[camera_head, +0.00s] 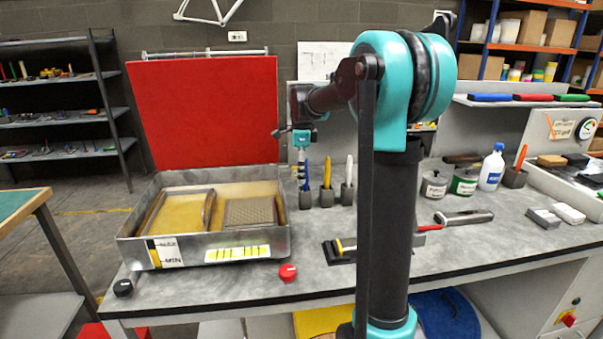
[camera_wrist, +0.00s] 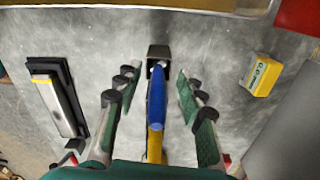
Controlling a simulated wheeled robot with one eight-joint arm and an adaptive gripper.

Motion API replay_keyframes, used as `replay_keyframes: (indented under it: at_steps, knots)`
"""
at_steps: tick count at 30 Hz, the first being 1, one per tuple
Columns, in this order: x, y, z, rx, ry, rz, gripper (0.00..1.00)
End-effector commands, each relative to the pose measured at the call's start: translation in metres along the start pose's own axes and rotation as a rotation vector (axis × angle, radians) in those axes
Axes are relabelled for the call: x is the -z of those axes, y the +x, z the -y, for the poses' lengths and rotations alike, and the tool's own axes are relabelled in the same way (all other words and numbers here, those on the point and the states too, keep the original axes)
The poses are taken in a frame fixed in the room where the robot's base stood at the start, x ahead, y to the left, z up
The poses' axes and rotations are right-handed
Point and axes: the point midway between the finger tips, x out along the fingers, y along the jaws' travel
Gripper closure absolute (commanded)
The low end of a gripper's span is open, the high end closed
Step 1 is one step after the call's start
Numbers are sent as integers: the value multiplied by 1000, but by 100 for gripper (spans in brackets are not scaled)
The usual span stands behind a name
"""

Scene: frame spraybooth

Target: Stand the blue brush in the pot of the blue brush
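The blue brush (camera_head: 307,183) is upright at the leftmost dark pot (camera_head: 305,198) in the head view. In the wrist view the blue brush (camera_wrist: 157,97) rises from that dark pot (camera_wrist: 159,51) toward the camera. My gripper (camera_wrist: 153,90) is open, with one finger on each side of the blue brush and a visible gap to both. In the head view my gripper (camera_head: 301,153) points down over the brush and partly covers its top. How deep the brush sits in the pot is hidden.
Close beside stand a yellow brush (camera_head: 326,172) and a white-handled brush (camera_head: 349,170) in their own pots. The metal tray (camera_head: 208,252) with the red lid (camera_head: 205,110) is just left. A yellow box (camera_wrist: 262,75) and a black-and-metal tool (camera_wrist: 58,97) flank the gripper.

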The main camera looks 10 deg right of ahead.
Motion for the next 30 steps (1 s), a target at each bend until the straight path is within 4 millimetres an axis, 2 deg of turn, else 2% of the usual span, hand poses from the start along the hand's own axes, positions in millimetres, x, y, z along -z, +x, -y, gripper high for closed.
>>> replay_keyframes:
  at_steps: [8, 11, 21, 27, 30]
  knots:
    - [0, -9, 0, 0, 0, 0, 61]
    - [0, -24, 0, 0, 0, 0, 61]
    - [0, -91, 0, 0, 0, 0, 61]
    - [0, -114, 0, 0, 0, 0, 61]
    - [0, -119, 0, 0, 0, 0, 61]
